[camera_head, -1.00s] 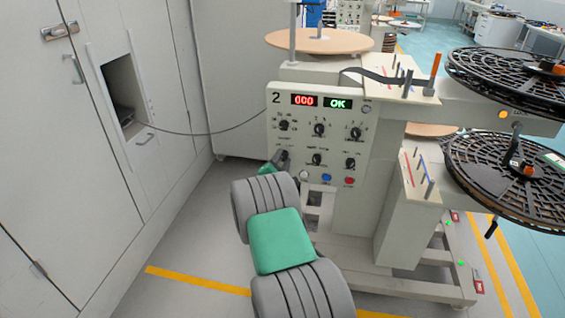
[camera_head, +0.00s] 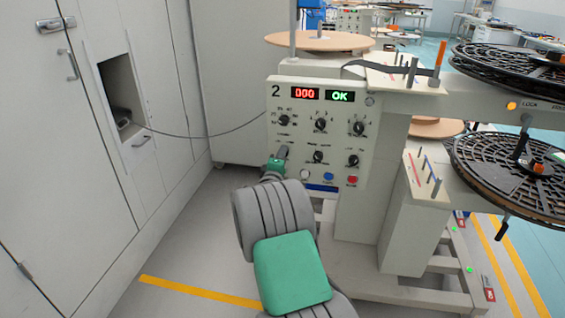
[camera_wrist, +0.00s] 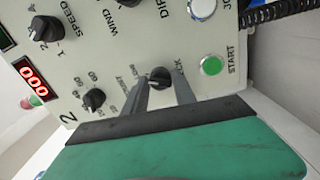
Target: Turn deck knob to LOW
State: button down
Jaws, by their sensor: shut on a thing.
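The pale control panel (camera_head: 318,133) of machine 2 stands upright, with red "000" and green "OK" displays. My gripper (camera_head: 281,154) reaches its lower-left knob, which my fingers hide in the head view. In the wrist view, the small black deck knob (camera_wrist: 159,77) sits between the two grey fingers of my gripper (camera_wrist: 161,88), which are shut on it. A label ending in "CK" stands beside it. The knob's light mark points roughly left in the wrist picture; the setting labels there are partly hidden and too small to read surely.
Another black knob (camera_wrist: 93,98) and the green START button (camera_wrist: 211,65) flank the held knob. Several other knobs and buttons are close by on the panel. A cable runs from the left cabinet (camera_head: 70,150) to the panel. Black reels (camera_head: 510,180) stick out at the right.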

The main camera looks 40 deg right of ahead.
jog(key=shift+m, duration=0.4)
jog(key=c, duration=1.1)
grip_release()
jog(key=shift+o, duration=0.2)
jog(key=v, duration=0.7)
jog(key=shift+s+a, duration=0.15)
jog(key=shift+a, duration=0.2)
